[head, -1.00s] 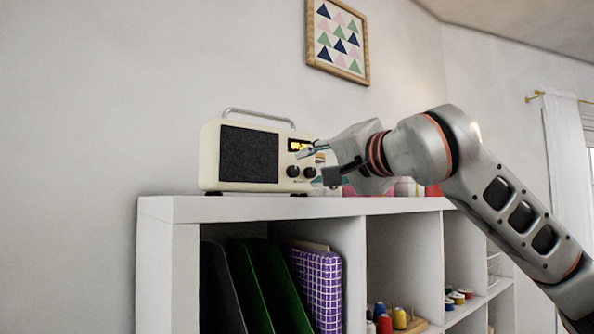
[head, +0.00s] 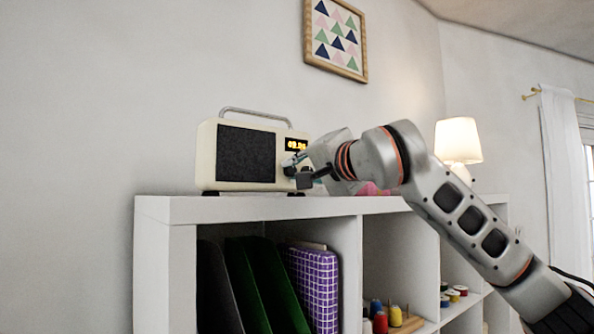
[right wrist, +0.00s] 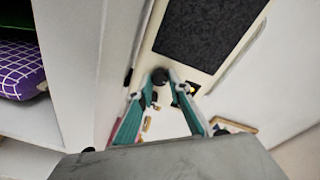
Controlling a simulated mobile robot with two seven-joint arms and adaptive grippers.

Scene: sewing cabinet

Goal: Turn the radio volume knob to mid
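The cream radio (head: 205,155) stands on top of the white shelf, with a dark speaker grille, a lit orange display (head: 297,144) and two dark knobs low on its right side. My right gripper (head: 294,170) is at the knobs and partly hides them in the head view. In the right wrist view its teal fingers (right wrist: 161,77) are apart, with the tips on either side of the knob (right wrist: 160,75) nearer the grille. I cannot tell whether they touch it. The other knob (right wrist: 153,98) shows between the fingers. My left gripper is not in view.
A pink item (head: 372,189) lies behind my arm. A lit lamp (head: 458,140) stands at the right. The shelf top left of the radio is clear.

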